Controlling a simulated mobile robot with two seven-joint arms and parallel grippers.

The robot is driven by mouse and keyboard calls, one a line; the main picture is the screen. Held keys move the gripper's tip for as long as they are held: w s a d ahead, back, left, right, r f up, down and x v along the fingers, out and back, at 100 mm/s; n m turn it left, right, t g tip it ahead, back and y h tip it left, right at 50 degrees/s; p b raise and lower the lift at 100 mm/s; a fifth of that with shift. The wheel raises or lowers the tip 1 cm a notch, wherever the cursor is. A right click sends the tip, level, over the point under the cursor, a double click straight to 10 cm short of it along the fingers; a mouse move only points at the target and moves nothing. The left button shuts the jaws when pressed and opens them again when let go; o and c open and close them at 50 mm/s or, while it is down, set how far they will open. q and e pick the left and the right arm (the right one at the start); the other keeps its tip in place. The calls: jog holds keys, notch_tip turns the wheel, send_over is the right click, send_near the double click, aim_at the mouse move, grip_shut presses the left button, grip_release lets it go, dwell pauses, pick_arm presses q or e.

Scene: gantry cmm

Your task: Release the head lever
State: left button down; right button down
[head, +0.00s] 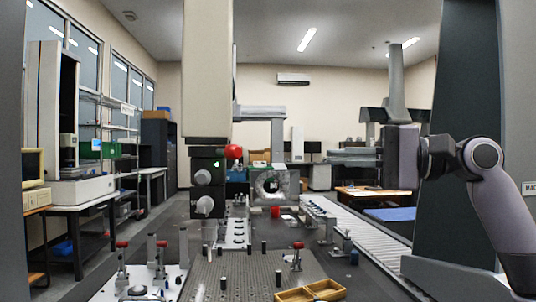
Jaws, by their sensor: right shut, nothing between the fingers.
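The machine's measuring head (207,172) hangs below a tall beige column, left of centre in the head view. It is a dark block with grey round knobs on its front. A lever with a red ball knob (233,152) sticks out at its upper right. My right gripper (399,157) is at the right, well apart from the lever. My left gripper is not in view.
Below the head lies a perforated plate (252,272) with several small dark pins and a red-topped clamp (297,256). A yellow wooden tray (310,291) sits at its front edge. Dark machine uprights (478,110) stand at right. Air between gripper and head looks clear.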

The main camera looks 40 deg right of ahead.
jog(key=shift+w+d+r, duration=0.15)
jog(key=shift+d+r, duration=0.05)
jog(key=shift+d, duration=0.1)
jog(key=shift+a, duration=0.1)
jog(key=s+a+p+x, duration=0.1)
jog(key=a+p+x, duration=0.1)
jog(key=p+x, duration=0.6)
jog(key=x, duration=0.4)
jog(key=shift+a, duration=0.4)
jog(key=shift+s, duration=0.1)
dwell(0.4)
